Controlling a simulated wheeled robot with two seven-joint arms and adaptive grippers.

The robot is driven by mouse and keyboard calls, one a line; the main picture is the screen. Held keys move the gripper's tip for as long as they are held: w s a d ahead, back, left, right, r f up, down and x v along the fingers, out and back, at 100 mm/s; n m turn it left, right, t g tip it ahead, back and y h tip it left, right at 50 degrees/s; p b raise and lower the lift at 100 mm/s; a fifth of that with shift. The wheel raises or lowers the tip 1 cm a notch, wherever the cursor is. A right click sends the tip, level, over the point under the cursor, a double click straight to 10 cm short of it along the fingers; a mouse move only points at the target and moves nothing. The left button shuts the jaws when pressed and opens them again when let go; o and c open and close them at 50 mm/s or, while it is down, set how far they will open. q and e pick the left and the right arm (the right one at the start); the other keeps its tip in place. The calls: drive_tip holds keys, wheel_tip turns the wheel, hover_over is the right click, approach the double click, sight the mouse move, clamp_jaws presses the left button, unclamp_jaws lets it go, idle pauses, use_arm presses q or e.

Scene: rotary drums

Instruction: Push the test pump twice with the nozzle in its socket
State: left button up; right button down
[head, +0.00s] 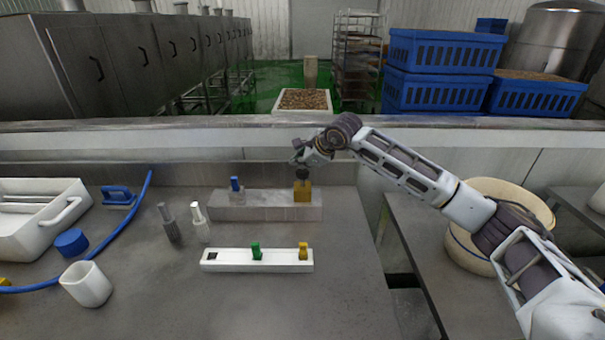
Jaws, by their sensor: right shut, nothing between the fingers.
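My right gripper (301,164) reaches in from the right, pointing down with its fingers shut and empty. It is directly above the dark top of a yellow block (302,193), which looks like the test pump. Whether it touches that top I cannot tell. The block stands at the right end of a low grey base (266,206). A small blue nozzle (236,185) stands upright at the left of this base. In front, a white strip (230,260) holds an upright green nozzle (256,250) and yellow nozzle (303,251), with a dark square socket at its left end. My left gripper is out of view.
The bench front is clear.

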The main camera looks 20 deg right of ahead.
idle(0.3)
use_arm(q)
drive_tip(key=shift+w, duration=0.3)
use_arm(e)
drive_tip(key=shift+f, duration=0.1)
